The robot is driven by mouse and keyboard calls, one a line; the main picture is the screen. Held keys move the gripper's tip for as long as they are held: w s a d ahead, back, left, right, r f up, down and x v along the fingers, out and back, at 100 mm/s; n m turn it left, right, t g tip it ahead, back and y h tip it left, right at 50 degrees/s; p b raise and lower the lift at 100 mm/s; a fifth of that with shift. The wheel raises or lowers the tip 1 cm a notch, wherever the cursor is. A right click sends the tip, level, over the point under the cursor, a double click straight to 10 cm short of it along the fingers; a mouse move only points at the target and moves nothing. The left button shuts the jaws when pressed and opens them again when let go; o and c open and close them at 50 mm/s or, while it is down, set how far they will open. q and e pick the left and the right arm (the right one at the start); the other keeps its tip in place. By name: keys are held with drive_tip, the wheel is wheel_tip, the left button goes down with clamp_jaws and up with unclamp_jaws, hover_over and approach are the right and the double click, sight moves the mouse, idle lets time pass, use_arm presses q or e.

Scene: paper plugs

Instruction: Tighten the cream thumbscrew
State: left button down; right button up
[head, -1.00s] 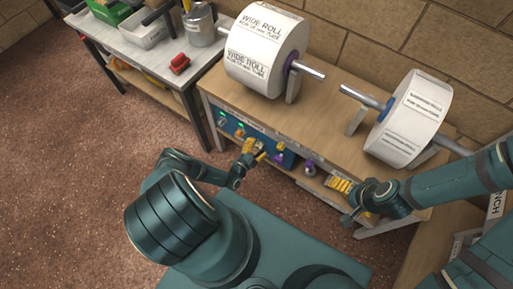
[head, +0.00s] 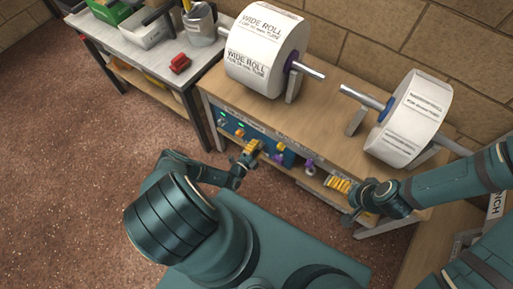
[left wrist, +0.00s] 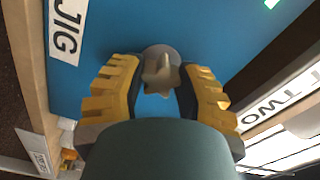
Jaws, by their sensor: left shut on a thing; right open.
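The cream thumbscrew (left wrist: 162,75) is a star-shaped knob on the blue panel, between my left gripper's two yellow fingers in the left wrist view. My left gripper (left wrist: 160,88) is shut on it. In the head view my left gripper (head: 253,148) is at the front of the blue panel (head: 232,128) under the bench top, and it hides the thumbscrew there. My right gripper (head: 351,201) is open and empty in front of the bench's right part, well apart from the panel.
A wide roll (head: 263,52) and a narrower roll (head: 412,118) stand on the wooden bench (head: 310,120). A purple-topped item (head: 310,166) is below the bench top. A grey side table (head: 125,45) holds a red item (head: 180,64). The floor at left is clear.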

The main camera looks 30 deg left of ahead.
use_arm(q)
drive_tip(key=m, duration=1)
drive_tip(key=c, duration=0.6)
unclamp_jaws()
drive_tip(key=shift+s, duration=0.1)
drive_tip(key=s, duration=0.3)
drive_tip(key=shift+s+a, duration=0.15)
drive_tip(key=shift+s, duration=0.25)
